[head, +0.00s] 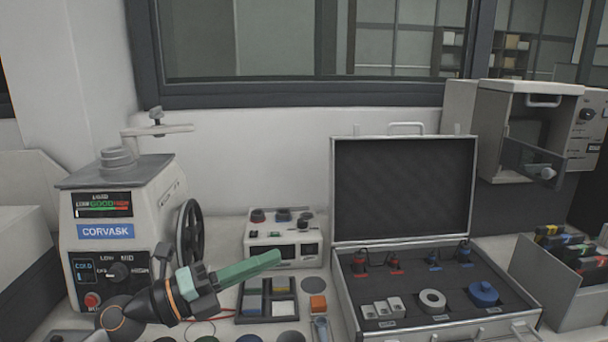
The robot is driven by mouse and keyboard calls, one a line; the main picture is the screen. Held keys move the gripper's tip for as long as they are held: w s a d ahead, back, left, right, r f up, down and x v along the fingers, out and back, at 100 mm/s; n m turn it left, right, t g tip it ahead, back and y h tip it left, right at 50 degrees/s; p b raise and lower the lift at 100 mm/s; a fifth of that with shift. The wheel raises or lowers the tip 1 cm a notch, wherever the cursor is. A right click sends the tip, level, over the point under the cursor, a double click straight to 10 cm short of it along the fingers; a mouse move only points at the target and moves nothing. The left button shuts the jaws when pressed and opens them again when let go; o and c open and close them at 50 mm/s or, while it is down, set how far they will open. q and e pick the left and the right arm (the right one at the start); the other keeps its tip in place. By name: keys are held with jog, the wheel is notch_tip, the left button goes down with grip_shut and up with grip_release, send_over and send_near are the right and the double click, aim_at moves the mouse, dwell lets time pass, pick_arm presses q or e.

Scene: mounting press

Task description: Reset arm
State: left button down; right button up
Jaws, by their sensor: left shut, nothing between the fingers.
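My left gripper (250,267) is the green pair of fingers at the lower middle left. Its fingers are together and hold nothing. It points right and slightly up, above the bench in front of the mounting press (118,235). The press is a cream machine labelled CORVASK, with a small screen, a knob, a red button and a black handwheel (190,235) on its right side. My arm hides part of the press's lower right. My right gripper is not in view.
Behind stands a small control box (285,238). An open foam-lined case (333,185) fills the centre right. A grey bin (575,300) stands far right.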

pick_arm(q)
jog(key=s+a+f+n+t+y+p, duration=0.1)
jog(key=a+f+n+t+y, duration=0.25)
jog(key=f+n, duration=0.4)
jog(key=s+a+f+n+t+y, duration=0.1)
jog(key=a+f+n+t+y, duration=0.1)
jog(key=f+n+y, duration=0.45)
jog(key=s+a+f+n+t+y+p, duration=0.1)
jog(key=s+a+f+n+t+y, duration=0.15)
jog(key=f+n, duration=0.65)
jog(key=s+a+f+n+g+y+p, duration=0.1)
jog(key=s+f+n+g, duration=0.6)
jog(key=s+f, duration=1)
jog(key=s+a+n+y, duration=0.1)
jog(key=n+y, duration=0.1)
jog(key=n, duration=0.1)
jog(key=shift+a+f+g, duration=0.25)
jog(key=shift+f+g, duration=0.05)
jog(key=shift+g, duration=0.1)
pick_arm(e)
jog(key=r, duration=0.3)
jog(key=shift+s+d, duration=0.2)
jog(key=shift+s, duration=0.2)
